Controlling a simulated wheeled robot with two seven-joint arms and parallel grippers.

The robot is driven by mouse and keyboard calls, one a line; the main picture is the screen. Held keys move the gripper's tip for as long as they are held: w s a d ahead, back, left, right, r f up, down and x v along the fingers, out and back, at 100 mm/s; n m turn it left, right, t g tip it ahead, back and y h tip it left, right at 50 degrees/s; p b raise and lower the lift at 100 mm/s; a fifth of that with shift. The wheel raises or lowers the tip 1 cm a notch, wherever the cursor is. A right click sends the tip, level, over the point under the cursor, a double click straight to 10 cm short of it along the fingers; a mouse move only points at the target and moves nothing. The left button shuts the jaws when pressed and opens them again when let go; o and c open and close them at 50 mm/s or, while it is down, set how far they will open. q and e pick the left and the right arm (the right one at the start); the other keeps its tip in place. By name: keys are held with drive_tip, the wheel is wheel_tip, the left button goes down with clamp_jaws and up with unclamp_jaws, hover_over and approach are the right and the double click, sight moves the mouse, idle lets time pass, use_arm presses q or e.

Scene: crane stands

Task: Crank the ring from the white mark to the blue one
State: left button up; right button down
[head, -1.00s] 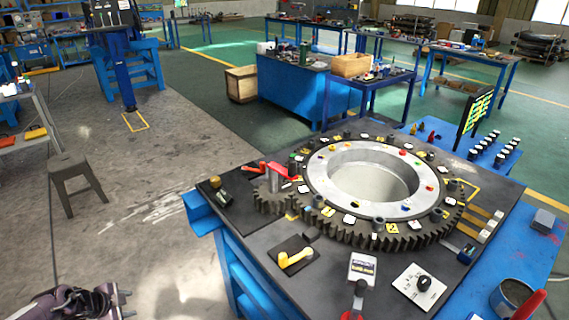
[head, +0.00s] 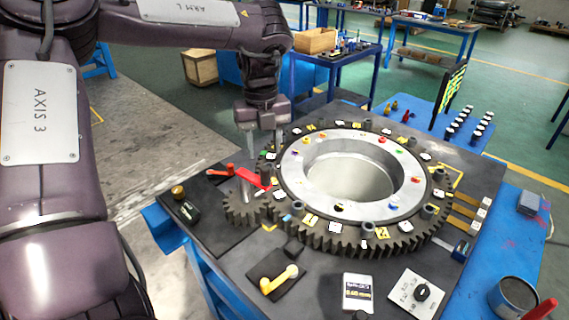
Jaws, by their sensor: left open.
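The big toothed ring (head: 365,242) lies flat on the dark bench top, with a pale metal collar (head: 300,185) inside it. White, yellow and other small coloured marks sit around it; a small blue patch (head: 287,218) shows at its near left. I cannot tell which marks the task means. My left gripper (head: 263,146) is open, pointing down, behind and above the crank in the picture, apparently empty. My right gripper is out of view.
A yellow handle (head: 279,280) on a dark plate, a white-labelled box (head: 357,292) and a black knob on a white plate (head: 421,292) line the near side. A dark display panel (head: 448,99) stands behind right. My left arm covers the left side.

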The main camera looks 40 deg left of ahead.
sight(265, 167)
use_arm(q)
drive_tip(key=shift+s+d+f, duration=0.1)
drive_tip(key=shift+d+f, duration=0.05)
drive_tip(key=shift+d, duration=0.05)
wheel_tip(265, 167, down, 7)
drive_tip(key=shift+s+f+p, duration=0.1)
drive_tip(key=shift+p, duration=0.85)
drive_tip(key=shift+a, duration=0.1)
clamp_jaws()
